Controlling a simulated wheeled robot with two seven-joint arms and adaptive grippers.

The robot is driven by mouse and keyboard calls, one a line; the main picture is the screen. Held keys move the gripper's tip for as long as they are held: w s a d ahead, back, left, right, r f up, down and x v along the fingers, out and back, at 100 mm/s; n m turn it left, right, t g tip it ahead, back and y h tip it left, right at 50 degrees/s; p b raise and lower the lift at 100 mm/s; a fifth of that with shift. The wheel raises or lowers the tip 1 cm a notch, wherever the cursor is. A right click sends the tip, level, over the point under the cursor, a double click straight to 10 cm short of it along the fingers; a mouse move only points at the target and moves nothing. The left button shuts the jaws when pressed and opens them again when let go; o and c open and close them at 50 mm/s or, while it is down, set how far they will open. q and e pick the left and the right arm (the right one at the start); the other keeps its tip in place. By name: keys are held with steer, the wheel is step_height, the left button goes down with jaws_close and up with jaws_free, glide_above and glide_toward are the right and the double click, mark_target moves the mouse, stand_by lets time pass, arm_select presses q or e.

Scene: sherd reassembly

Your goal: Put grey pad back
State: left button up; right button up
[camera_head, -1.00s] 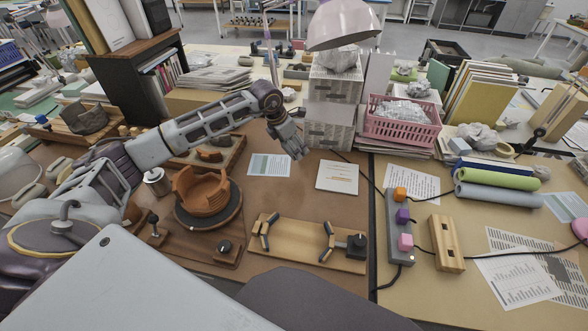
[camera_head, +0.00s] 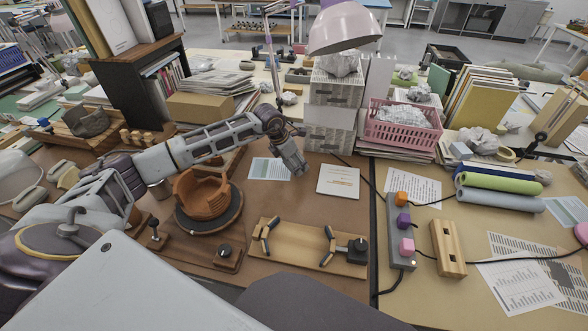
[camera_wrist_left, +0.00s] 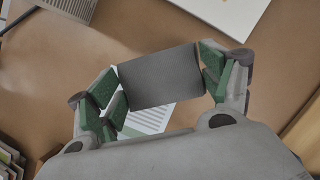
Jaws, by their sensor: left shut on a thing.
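The grey pad (camera_wrist_left: 160,77) is a dark grey, flat rectangle in the left wrist view. My left gripper (camera_wrist_left: 158,82) is shut on it, with a green-lined finger at each side edge. In the head view my left gripper (camera_head: 296,168) points down over the brown board, between a printed sheet and a white booklet. The pad cannot be made out there. My right gripper is not in view.
An orange-brown partial pot (camera_head: 203,195) stands on a dark turntable (camera_head: 222,219). A wooden clamp board (camera_head: 293,252) lies in front. The printed sheet (camera_head: 264,169) and booklet (camera_head: 338,181) lie near my gripper. Stacked boxes (camera_head: 331,113) and a pink lamp (camera_head: 344,30) stand behind.

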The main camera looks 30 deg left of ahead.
arm_select(q)
steer(key=shift+f, duration=1.95)
steer(key=shift+f, duration=0.1)
steer(key=o, duration=1)
steer(key=shift+c, duration=0.2)
steer(key=v, duration=1.2)
